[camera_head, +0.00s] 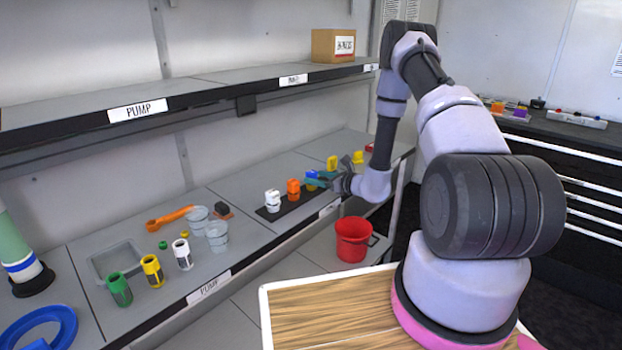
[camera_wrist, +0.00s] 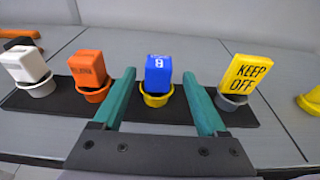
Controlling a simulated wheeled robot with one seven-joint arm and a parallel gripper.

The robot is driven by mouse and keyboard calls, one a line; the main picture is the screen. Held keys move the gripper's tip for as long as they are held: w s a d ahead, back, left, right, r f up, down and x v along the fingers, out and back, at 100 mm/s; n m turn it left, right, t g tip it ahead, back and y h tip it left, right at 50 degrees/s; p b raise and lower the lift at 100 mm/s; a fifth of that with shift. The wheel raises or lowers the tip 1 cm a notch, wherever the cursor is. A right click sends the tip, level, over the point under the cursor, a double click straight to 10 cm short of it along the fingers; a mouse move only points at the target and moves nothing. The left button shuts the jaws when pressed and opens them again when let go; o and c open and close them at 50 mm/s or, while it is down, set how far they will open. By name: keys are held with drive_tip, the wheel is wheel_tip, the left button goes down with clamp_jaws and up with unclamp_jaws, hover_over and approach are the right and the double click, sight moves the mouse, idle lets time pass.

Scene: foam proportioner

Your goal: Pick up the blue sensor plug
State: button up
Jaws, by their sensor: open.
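The blue sensor plug (camera_wrist: 158,73) stands upright in a yellow round holder (camera_wrist: 157,98) on a black strip, in the middle of the wrist view. In the head view the blue plug (camera_head: 312,175) is partly hidden by my gripper. My gripper (camera_wrist: 160,82) is open, with one teal finger on each side of the blue plug and visible gaps between. In the head view my gripper (camera_head: 324,180) reaches in from the right at the strip. I cannot tell how deep the fingers are around the plug.
On the same black strip (camera_wrist: 127,108) stand an orange plug (camera_wrist: 88,68), a white plug (camera_wrist: 24,64) and a yellow "KEEP OFF" block (camera_wrist: 246,75), close outside my fingers. A shelf (camera_head: 200,90) runs above the bench. A red bucket (camera_head: 352,240) is below the bench edge.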

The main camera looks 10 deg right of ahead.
drive_tip(key=shift+r+x, duration=0.2)
drive_tip(key=shift+x, duration=2.75)
drive_tip(key=shift+s+a, duration=0.1)
clamp_jaws()
